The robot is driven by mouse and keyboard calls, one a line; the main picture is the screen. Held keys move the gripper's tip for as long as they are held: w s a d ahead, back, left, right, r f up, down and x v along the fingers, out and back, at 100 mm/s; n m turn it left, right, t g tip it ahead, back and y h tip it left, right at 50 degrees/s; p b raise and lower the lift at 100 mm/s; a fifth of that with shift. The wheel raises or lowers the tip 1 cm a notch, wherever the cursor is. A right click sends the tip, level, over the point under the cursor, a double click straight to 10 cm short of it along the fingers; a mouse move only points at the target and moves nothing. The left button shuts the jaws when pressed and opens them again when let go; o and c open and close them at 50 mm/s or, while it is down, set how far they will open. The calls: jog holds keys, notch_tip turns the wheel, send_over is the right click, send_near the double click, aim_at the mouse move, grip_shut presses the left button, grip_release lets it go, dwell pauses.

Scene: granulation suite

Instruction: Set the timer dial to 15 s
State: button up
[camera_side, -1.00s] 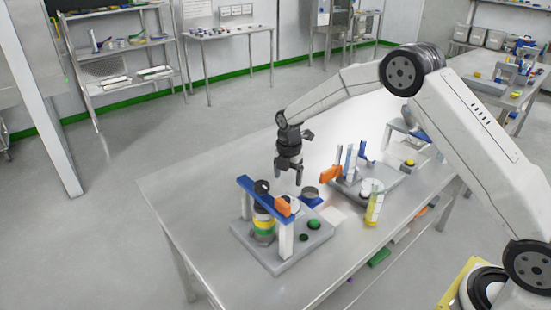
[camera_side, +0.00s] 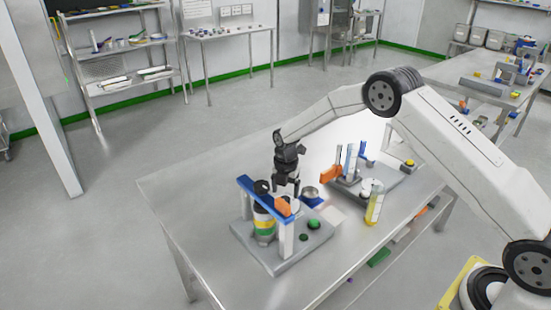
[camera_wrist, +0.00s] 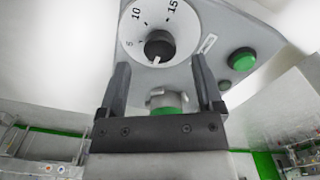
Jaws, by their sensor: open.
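The timer dial (camera_wrist: 183,42) is a white disc with 5, 10 and 15 printed around a dark round knob (camera_wrist: 160,46). A small pale mark shows at the knob's lower edge, away from the 15. In the side view, my gripper (camera_side: 288,191) points down just behind the blue bar (camera_side: 264,196) of the grey station. The dial is mostly hidden there.
A green button (camera_wrist: 242,60) is right of the dial. A yellow vial (camera_side: 374,210) stands behind right. The table's left part is clear.

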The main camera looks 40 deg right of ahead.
jog(key=shift+f, duration=1.45)
grip_shut()
